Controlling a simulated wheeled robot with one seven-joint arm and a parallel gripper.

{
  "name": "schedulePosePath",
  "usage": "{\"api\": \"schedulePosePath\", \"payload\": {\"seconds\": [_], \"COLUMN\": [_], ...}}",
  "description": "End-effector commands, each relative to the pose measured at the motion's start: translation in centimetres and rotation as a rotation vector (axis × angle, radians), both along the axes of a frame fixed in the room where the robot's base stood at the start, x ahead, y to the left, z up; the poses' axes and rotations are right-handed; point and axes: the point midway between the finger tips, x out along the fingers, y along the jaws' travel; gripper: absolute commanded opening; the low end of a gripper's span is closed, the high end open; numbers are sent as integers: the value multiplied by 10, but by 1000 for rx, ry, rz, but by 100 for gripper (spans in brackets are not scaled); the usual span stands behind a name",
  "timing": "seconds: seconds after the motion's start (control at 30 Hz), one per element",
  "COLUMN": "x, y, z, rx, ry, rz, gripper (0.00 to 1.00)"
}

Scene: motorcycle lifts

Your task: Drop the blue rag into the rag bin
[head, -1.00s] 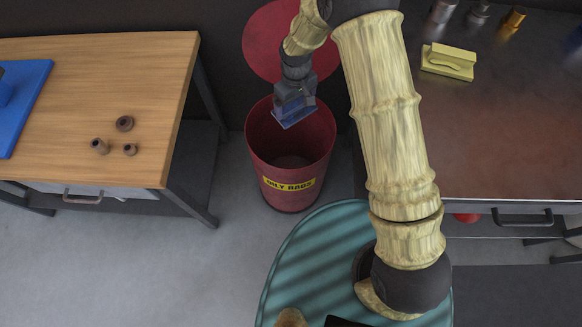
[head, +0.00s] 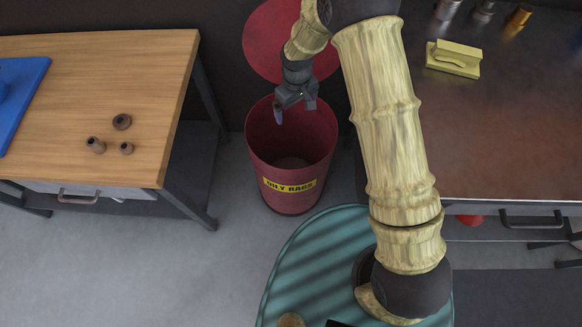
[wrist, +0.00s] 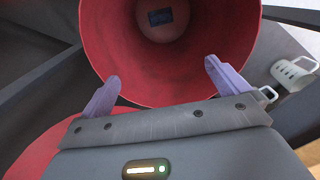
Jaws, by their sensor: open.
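The rag bin (head: 290,186) is a red, open-topped bin with a yellow "OILY RAGS" label, standing on the floor between two benches. Its opening also fills the top of the wrist view (wrist: 232,40). The blue rag (wrist: 158,16) shows in the wrist view as a small dark-blue rectangle down inside the bin, apart from my gripper. In the head view I cannot make it out. My gripper (wrist: 162,72) is open and empty, its two lavender fingers spread over the bin's mouth. In the head view my gripper (head: 291,106) hangs over the bin opening.
A red round lid (head: 262,45) stands behind the bin. A wooden bench (head: 60,120) at left bears several brown metal pieces and a blue mat (head: 22,105). A dark metal bench (head: 500,130) at right bears a yellow block-like object (head: 453,59).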

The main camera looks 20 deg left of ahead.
Motion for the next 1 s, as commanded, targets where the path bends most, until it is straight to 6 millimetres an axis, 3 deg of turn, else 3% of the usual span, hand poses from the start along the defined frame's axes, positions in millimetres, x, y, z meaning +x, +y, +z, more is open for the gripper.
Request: {"api": "schedulePosePath", "payload": {"seconds": [0.17,0.8,1.0], "x": [1,0,-3], "y": [0,1,5], "z": [25,151,169], "rx": [3,3,1], "ry": [-3,-3,-2], "rz": [0,1,10], "gripper": [100,100,100]}}
